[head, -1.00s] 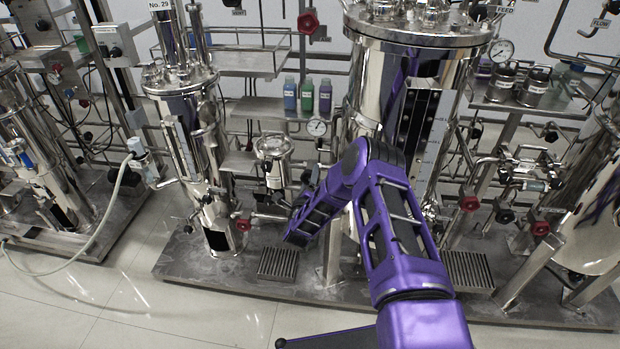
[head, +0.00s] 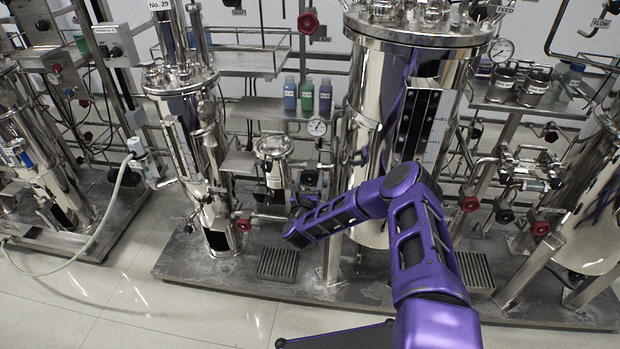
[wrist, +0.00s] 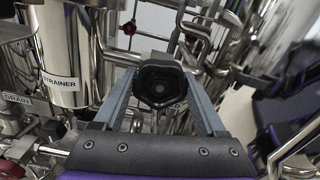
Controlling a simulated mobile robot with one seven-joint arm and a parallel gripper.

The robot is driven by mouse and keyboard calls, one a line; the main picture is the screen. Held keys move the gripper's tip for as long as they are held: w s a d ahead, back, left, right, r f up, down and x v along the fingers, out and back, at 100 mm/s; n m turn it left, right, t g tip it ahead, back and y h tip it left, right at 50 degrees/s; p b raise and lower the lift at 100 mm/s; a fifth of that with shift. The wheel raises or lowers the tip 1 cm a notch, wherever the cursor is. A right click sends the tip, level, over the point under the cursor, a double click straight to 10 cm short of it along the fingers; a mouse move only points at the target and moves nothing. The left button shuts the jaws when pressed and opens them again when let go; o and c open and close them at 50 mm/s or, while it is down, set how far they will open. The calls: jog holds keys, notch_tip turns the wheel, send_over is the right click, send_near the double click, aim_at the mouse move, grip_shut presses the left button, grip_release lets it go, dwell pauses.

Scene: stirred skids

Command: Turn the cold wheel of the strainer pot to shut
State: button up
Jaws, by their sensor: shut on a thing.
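The strainer pot (head: 273,165) is a small steel vessel between the two larger vessels in the head view. In the wrist view its body (wrist: 58,60) stands at left with a STRAINER label. My gripper (wrist: 160,76) is shut on a black handwheel (wrist: 162,88), with one grey finger on each side of it. The wheel faces the wrist camera, and I can read no COLD label on it.
A red wheel (head: 243,224) is at the left of the strainer pot. Another red wheel (wrist: 129,28) shows beyond the gripper. A DRAIN label (wrist: 16,99) is at left. The large vessel (head: 375,110) and pipes crowd the arm; open floor (head: 200,310) lies in front.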

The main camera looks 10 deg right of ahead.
jog(key=shift+m, duration=1.1)
jog(key=o, duration=1.3)
jog(key=p+v, duration=0.1)
jog(key=v, duration=1.6)
jog(key=shift+s+p, duration=0.25)
jog(key=shift+p, duration=0.1)
